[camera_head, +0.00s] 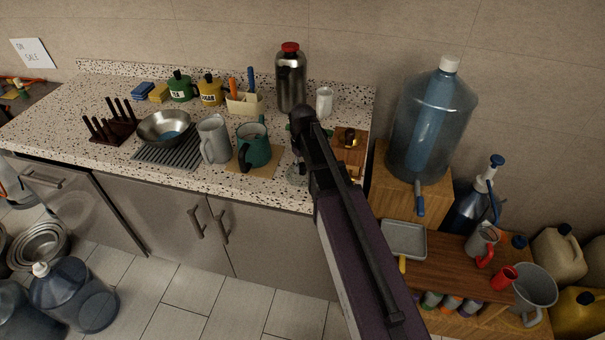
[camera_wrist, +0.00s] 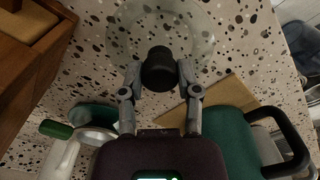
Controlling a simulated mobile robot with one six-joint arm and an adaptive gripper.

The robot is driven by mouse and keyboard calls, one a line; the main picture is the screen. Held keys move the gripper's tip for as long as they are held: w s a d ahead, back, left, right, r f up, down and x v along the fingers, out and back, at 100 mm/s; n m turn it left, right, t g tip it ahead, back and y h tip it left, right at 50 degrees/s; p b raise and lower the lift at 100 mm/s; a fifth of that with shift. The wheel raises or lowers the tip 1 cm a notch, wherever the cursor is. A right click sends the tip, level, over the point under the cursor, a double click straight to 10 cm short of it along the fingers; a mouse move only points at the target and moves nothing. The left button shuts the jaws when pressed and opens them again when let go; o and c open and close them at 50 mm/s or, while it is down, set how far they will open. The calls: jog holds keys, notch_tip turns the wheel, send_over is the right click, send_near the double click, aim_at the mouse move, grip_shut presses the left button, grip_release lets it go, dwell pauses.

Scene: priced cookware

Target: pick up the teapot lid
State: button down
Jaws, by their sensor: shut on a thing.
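The teapot lid (camera_wrist: 203,44) is clear glass with a black knob (camera_wrist: 158,70). In the wrist view my gripper (camera_wrist: 158,80) is shut on the knob, with one finger on each side. In the head view the glass lid (camera_head: 295,174) shows only in part beside my dark arm, near the counter's front edge. I cannot tell whether it touches the counter. The dark green teapot (camera_head: 252,146), with a black handle, stands on a tan board to the left; it also shows in the wrist view (camera_wrist: 228,135).
A steel flask (camera_head: 291,82) and a white cup (camera_head: 324,101) stand behind. A large water bottle (camera_head: 432,120) stands beyond the counter's right end.

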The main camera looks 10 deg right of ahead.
aim_at(302, 165)
jog(key=shift+r, duration=0.1)
dwell(0.3)
notch_tip(302, 165, up, 3)
jog(key=p, duration=0.3)
jog(key=shift+r, duration=0.1)
jog(key=s+r+p, duration=0.1)
jog(key=s+p, duration=0.1)
jog(key=s, duration=1.4)
jog(key=shift+r, duration=0.3)
jog(key=shift+a, duration=0.15)
